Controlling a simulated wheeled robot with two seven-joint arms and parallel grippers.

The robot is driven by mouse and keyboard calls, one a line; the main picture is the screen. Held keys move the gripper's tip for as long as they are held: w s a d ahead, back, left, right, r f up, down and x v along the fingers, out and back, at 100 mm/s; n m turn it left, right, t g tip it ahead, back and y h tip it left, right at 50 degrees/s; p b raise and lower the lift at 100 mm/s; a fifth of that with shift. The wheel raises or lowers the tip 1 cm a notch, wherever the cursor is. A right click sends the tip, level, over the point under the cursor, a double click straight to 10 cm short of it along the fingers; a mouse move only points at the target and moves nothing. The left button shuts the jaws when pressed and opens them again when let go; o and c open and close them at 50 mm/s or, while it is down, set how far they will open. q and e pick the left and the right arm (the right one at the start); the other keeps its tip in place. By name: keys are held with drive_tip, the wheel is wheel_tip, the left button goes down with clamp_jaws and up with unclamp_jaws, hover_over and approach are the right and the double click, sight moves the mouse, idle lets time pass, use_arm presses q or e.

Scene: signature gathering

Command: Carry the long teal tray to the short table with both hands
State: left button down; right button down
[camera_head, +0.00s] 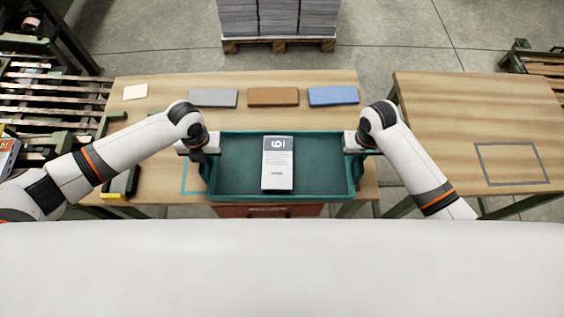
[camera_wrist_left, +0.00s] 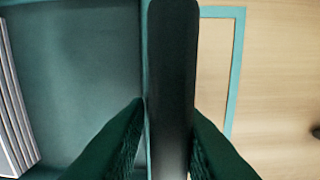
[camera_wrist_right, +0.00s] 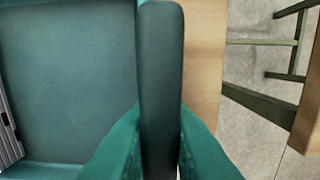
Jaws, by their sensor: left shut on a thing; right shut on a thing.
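The long teal tray (camera_head: 235,187) is in front of me at the near edge of the long table, with a white and grey booklet stack (camera_head: 278,164) lying in it. My left gripper (camera_head: 207,152) is shut on the tray's left handle (camera_wrist_left: 172,80), and the handle lies between the fingers in the left wrist view. My right gripper (camera_head: 357,150) is shut on the right handle (camera_wrist_right: 161,80). The tray looks level and overhangs the near edge; I cannot tell how high it is above the table. The short table (camera_head: 440,120) stands to the right with a grey rectangle outline (camera_head: 512,164) on it.
Grey (camera_head: 214,97), brown (camera_head: 273,96) and blue (camera_head: 333,95) blocks lie behind the tray on the long table (camera_head: 150,110). A teal outline (camera_head: 185,178) shows left of the tray. A gap separates the tables. A loaded pallet (camera_head: 278,44) stands behind.

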use_arm(q)
drive_tip(key=shift+w+a+r, duration=0.1)
drive_tip(key=shift+a, duration=0.2)
use_arm(e)
drive_tip(key=shift+w+d+r, duration=0.1)
drive_tip(key=shift+d, duration=0.15)
